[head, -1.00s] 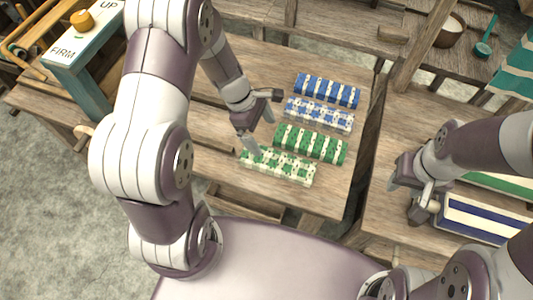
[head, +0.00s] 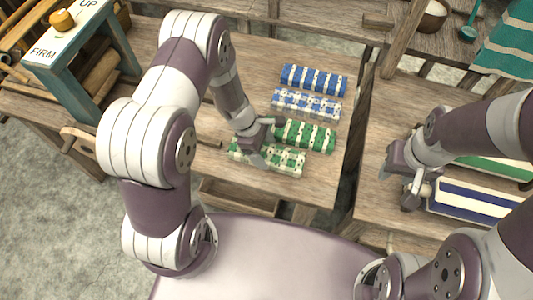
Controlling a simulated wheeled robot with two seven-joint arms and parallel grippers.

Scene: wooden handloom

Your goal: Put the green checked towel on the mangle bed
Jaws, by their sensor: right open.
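The green checked towel (head: 288,161), a folded white-and-green bundle, lies on the wooden table, lowest in a column of folded towels. My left gripper (head: 266,143) is right at its left part, fingers apart, and covers some of it. I cannot tell whether the fingers touch it. The mangle (head: 68,48), a blue-grey frame marked UP and FIRM with wooden rollers, stands at upper left; its bed is not clearly seen. My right gripper (head: 405,191) is open and empty over the right-hand table.
A green striped towel (head: 308,134), a blue checked towel (head: 306,104) and a blue striped towel (head: 314,80) lie just beyond. Blue-and-white folded cloth (head: 478,204) lies at right. A bowl (head: 434,17) stands at the back. The table left of the towels is mostly clear.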

